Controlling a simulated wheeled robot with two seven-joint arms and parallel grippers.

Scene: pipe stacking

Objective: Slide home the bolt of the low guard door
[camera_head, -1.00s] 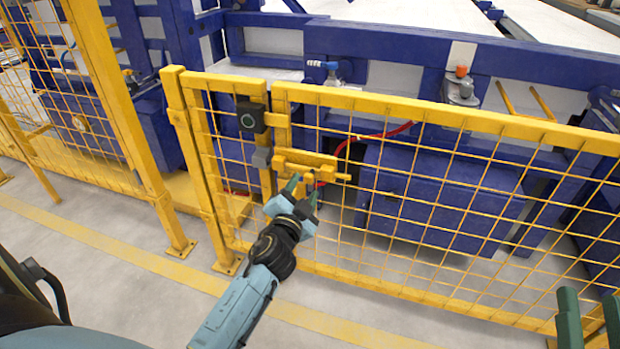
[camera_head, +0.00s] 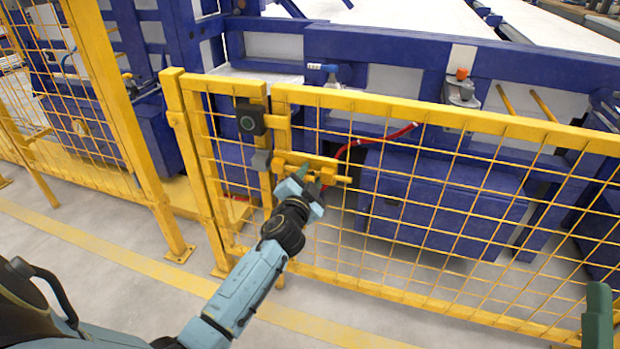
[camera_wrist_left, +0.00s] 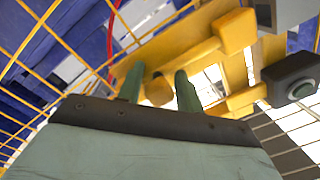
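The low guard door (camera_head: 450,115) is a yellow mesh panel standing in line with the narrow panel at its left. Its yellow bolt (camera_head: 343,179) sits on a yellow mounting near the door's left edge, with the rod's end sticking out to the right. My left gripper (camera_head: 309,180) is at the bolt and hides part of it. A green finger of my right gripper (camera_head: 598,312) shows at the bottom right, mostly cut off.
Blue machinery (camera_head: 440,195) and a red hose (camera_head: 385,137) lie behind the mesh. The floor in front is clear.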

